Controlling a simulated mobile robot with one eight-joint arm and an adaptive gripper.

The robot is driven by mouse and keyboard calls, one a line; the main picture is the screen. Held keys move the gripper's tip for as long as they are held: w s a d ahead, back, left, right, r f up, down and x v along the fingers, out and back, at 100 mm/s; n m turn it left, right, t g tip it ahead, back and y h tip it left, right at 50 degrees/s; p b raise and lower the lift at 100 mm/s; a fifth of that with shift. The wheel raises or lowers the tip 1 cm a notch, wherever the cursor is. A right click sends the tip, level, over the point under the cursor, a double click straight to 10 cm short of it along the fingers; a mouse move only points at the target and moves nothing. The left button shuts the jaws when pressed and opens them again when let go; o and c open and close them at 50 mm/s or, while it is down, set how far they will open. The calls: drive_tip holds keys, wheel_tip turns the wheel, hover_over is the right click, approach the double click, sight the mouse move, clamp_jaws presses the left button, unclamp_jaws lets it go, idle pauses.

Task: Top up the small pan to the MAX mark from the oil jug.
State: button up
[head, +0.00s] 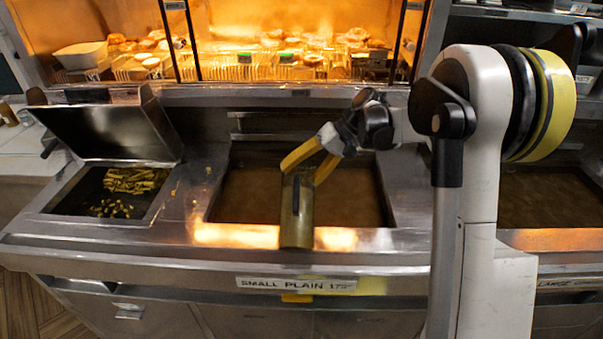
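The oil jug (297,225) is a tall, olive-coloured cylinder with a dark strip on its front. It looks upright at the front ledge of the small pan. My gripper (301,176) has yellow fingers, one at each side of the jug's top; I cannot tell whether they press on it. The MAX mark cannot be made out. My arm comes in from the right.
A well with fried pieces (135,182) under a raised lid (110,130) is at the left. Another oil pan (550,200) lies behind my arm at the right. A lit warming cabinet (270,40) with food stands at the back.

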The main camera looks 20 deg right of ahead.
drive_tip(key=shift+w+f+g, duration=0.15)
drive_tip(key=shift+f+g, duration=0.15)
drive_tip(key=shift+f, duration=0.1)
drive_tip(key=shift+r, duration=0.1)
